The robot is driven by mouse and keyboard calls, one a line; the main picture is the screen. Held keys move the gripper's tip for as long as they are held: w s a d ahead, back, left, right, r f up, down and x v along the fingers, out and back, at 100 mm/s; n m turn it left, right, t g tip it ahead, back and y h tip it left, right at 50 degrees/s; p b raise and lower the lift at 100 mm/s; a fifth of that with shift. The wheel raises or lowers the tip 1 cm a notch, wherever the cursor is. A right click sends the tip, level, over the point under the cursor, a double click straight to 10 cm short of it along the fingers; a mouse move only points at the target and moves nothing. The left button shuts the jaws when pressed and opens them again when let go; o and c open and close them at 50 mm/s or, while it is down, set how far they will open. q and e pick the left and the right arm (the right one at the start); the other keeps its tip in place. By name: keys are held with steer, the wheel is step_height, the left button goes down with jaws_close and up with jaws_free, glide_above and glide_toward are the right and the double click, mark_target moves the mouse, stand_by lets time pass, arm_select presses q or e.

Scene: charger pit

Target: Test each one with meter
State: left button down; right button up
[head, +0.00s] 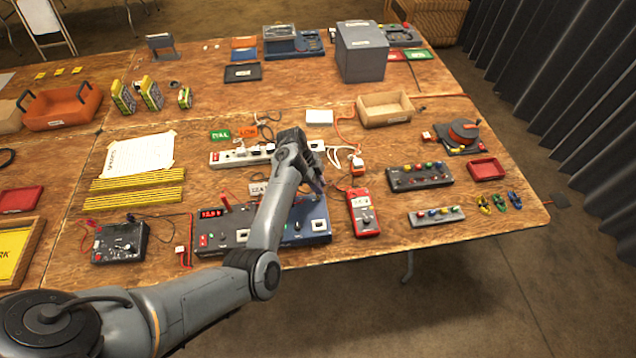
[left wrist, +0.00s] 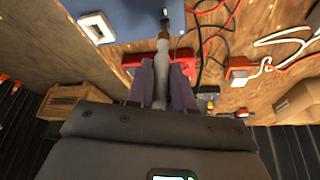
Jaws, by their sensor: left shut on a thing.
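My left gripper (head: 319,184) is over the right end of the blue test panel (head: 310,226). In the left wrist view its fingers (left wrist: 162,85) are closed on a slim pale grey piece (left wrist: 161,62) with a brownish tip. The tip lies over the edge of the blue panel (left wrist: 130,12); contact cannot be told. The red handheld meter (head: 363,212) lies just right of the panel. The dark panel with a lit red display (head: 211,213) stands left of it, partly behind my arm. My right gripper is out of view.
A white power strip (head: 235,157) and loose cables lie behind the gripper. A black box with coloured knobs (head: 420,176), a grey strip (head: 436,216) and a red tray (head: 486,169) stand right.

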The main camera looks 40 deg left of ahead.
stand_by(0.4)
arm_select(q)
steer(key=shift+p, duration=0.35)
stand_by(0.4)
steer(key=shift+f, duration=0.65)
stand_by(0.5)
stand_by(0.5)
stand_by(0.8)
steer(key=shift+f, duration=0.3)
stand_by(0.4)
steer(key=c, duration=0.6)
jaws_free()
